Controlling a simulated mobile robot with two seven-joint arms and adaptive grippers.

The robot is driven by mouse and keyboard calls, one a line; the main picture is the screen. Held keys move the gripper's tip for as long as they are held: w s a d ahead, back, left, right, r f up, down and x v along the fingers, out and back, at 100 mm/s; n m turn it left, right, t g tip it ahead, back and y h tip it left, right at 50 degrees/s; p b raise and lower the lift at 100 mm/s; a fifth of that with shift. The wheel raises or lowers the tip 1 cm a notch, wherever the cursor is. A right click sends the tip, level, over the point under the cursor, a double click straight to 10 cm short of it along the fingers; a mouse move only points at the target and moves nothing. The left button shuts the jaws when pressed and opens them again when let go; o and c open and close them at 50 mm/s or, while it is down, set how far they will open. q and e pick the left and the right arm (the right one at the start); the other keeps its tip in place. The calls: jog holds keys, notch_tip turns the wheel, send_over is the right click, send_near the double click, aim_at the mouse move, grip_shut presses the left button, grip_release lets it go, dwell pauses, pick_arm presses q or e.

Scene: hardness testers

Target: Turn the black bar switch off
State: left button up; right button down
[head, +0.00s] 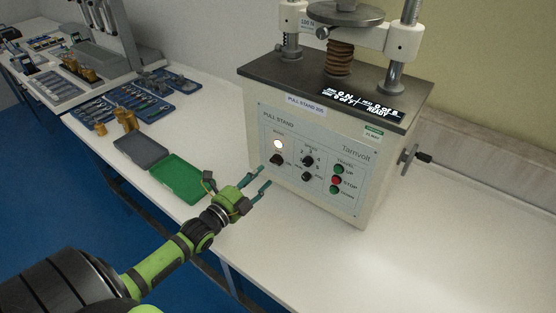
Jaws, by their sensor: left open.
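The black bar switch (276,159) sits at the left of the front panel of the cream pull-stand tester (262,122). It is just below a lit, pale round lamp (278,144); its exact angle is too small to tell. My left gripper (266,176) is open and empty, in front of the panel's lower left, with its fingertips slightly below and left of the switch. I cannot tell whether a fingertip touches the panel. My right gripper is not in view.
Two more dark knobs (308,161) and green and red buttons (337,181) are right of the switch. The lit display (360,103) tops the tester. A green tray (178,178) and grey tray (140,150) lie left. A crank (409,157) protrudes right. The right bench is clear.

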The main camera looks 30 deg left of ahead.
aim_at(276, 161)
pick_arm(q)
jog(key=w, duration=0.6)
jog(key=shift+d+p, duration=0.25)
jog(key=shift+p, duration=0.05)
jog(key=shift+c, duration=0.4)
grip_shut()
